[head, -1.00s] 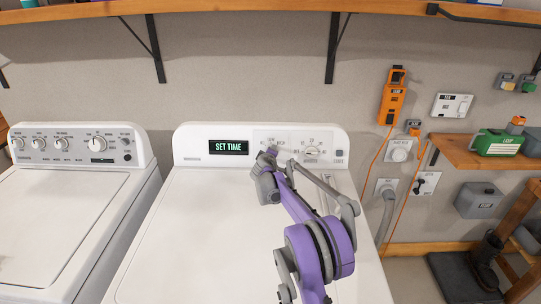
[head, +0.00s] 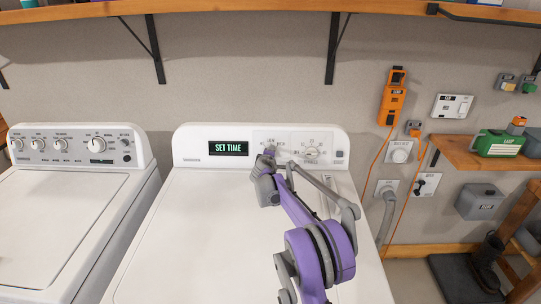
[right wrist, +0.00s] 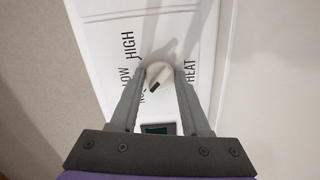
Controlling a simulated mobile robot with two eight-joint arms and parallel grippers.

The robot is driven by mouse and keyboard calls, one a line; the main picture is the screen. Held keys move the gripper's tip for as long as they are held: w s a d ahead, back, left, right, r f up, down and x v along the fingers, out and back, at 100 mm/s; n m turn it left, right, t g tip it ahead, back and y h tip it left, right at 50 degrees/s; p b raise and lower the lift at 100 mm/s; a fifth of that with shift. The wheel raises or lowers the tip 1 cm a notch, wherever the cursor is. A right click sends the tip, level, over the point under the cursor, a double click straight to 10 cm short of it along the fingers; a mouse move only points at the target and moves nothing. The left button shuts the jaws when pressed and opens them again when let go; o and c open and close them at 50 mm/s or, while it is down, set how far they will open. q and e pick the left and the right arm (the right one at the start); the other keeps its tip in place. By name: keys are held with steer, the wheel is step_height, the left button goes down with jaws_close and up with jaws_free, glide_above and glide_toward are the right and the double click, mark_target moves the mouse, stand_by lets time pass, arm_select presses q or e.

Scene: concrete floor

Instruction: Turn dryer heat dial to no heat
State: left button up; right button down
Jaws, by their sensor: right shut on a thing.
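The white dryer (head: 190,215) stands in the middle of the head view, its display reading SET TIME. My right gripper (head: 271,152) is at its control panel, in front of the heat dial, which it mostly hides there. In the right wrist view the round white heat dial (right wrist: 160,73) sits between the fingers of my right gripper (right wrist: 160,82), which is shut on it. A dark mark on the dial points toward the lower left. HIGH, LOW and HEAT labels show around it; another label is partly hidden by a finger. My left gripper is not in view.
A second dial (head: 312,153) is just right of my gripper on the panel. A white washer (head: 60,215) stands to the left. A wooden shelf (head: 250,13) runs above. An orange device (head: 394,98) with cables hangs on the wall at right.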

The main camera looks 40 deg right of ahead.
steer(key=shift+c, duration=1.9)
jaws_free()
steer(key=shift+s, duration=0.1)
steer(key=v, duration=1)
steer(key=shift+s+a+b, duration=0.2)
steer(key=shift+a+b, duration=0.15)
